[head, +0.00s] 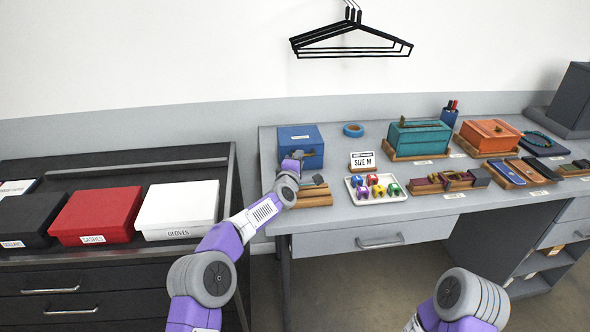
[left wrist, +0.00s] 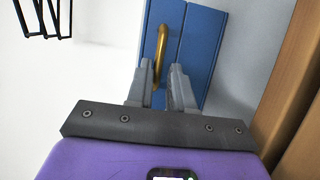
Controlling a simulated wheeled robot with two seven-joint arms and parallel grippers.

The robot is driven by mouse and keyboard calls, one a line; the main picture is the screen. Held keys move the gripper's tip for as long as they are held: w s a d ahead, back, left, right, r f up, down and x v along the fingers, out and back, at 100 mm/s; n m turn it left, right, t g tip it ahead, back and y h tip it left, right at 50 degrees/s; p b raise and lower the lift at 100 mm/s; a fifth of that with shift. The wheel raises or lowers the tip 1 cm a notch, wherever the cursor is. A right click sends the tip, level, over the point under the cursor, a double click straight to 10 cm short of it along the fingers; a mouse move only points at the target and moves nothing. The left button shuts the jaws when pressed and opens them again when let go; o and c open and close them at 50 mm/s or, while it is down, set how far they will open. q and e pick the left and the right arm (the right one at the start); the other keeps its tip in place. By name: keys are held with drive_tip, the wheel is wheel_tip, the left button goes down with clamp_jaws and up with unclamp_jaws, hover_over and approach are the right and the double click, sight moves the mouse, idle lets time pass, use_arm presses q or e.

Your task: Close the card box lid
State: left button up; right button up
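A blue box (head: 301,134) stands at the left end of the grey table; I take it for the card box, but no readable label confirms this. My left gripper (head: 296,158) is at its front, partly hiding it. In the left wrist view, a brass handle (left wrist: 161,42) rises from blue panels (left wrist: 200,50) split by a dark line. My left gripper (left wrist: 163,85) has its fingers apart, with the handle's lower end between or just beyond them; contact cannot be told. The lid's angle is unclear. My right gripper is out of view.
Wooden pieces (head: 313,197), a "SIZE M" sign (head: 362,160) and a white tray (head: 351,191) of colourful items sit nearby. Teal (head: 420,137) and orange (head: 490,134) boxes stand farther right. Black hangers (head: 350,48) hang above. A red box (head: 97,213) and a white box (head: 177,206) lie left.

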use_arm(q)
drive_tip(key=shift+s+a+r, duration=0.1)
drive_tip(key=shift+s+a, duration=0.05)
drive_tip(key=shift+s, duration=0.75)
drive_tip(key=shift+s+a+r, duration=0.1)
drive_tip(key=shift+s, duration=0.85)
drive_tip(key=shift+s+a+r, duration=0.1)
drive_tip(key=shift+s+a, duration=0.05)
drive_tip(key=shift+s, duration=0.75)
